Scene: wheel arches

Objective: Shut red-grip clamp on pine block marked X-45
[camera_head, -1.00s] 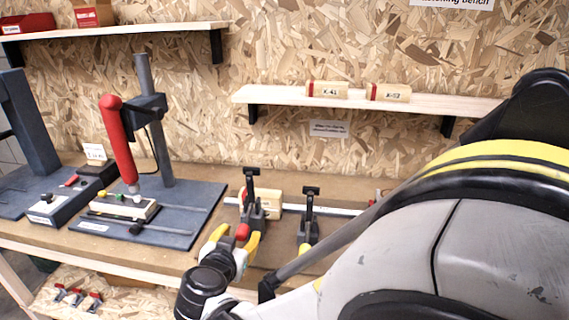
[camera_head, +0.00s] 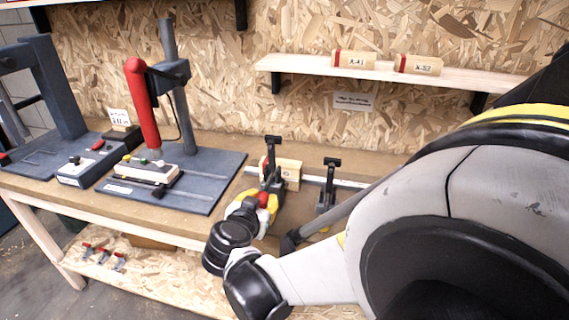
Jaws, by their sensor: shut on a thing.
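A black toggle clamp (camera_head: 272,158) stands toward the bench's back, right of centre. Its red grip (camera_head: 264,199) points toward me, and my gripper (camera_head: 264,205), with yellow fingers, is shut on it. The marking on the block is too small to read. I cannot tell whether the clamp presses on the block.
Two pine blocks, marked X-41 (camera_head: 356,60) and apparently X-52 (camera_head: 421,65), lie on the wall shelf (camera_head: 300,64). Small red-handled clamps (camera_head: 104,255) lie on the lower shelf.

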